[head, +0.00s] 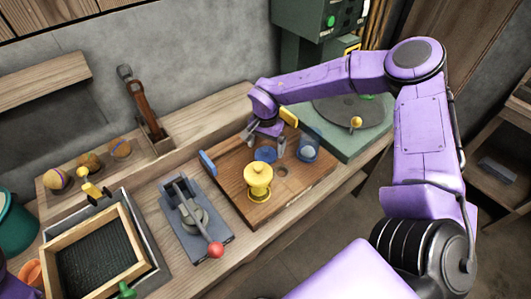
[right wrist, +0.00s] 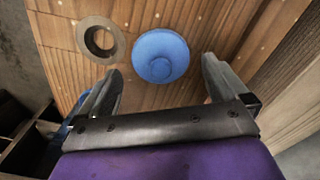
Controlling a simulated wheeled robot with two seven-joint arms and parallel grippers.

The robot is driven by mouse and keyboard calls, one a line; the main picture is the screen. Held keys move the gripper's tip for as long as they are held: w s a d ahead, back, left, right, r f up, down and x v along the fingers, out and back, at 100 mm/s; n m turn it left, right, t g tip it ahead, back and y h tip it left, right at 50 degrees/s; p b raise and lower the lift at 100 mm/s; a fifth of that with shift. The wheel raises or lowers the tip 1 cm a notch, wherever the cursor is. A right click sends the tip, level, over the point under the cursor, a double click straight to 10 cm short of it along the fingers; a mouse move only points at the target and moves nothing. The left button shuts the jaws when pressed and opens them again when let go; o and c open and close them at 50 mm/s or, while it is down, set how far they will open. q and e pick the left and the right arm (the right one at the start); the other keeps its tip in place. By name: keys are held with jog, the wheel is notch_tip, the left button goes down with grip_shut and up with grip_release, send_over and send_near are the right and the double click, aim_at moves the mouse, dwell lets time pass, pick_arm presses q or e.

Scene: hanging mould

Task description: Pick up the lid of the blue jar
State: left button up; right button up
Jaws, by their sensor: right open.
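The blue lid (head: 265,154) lies on the wooden board (head: 232,165), apart from the blue jar (head: 308,150), a translucent blue vessel at the board's far right. In the right wrist view the lid (right wrist: 160,52) is a round blue disc with a small raised knob. My right gripper (head: 266,139) is open above the board at the lid, its fingers pointing down. In the right wrist view its two fingers (right wrist: 161,68) stand apart to either side of the lid, with nothing held. My left gripper is out of view.
Blue (head: 207,162) and yellow (head: 288,116) handles sit at the board's ends. A grey press with a red knob (head: 215,250) is to the left. A green-based turntable (head: 345,110) is behind.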

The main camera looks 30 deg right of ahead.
aim_at(266, 149)
notch_tip(266, 149, down, 3)
jog(key=shift+w+f, duration=0.1)
jog(key=c, duration=0.9)
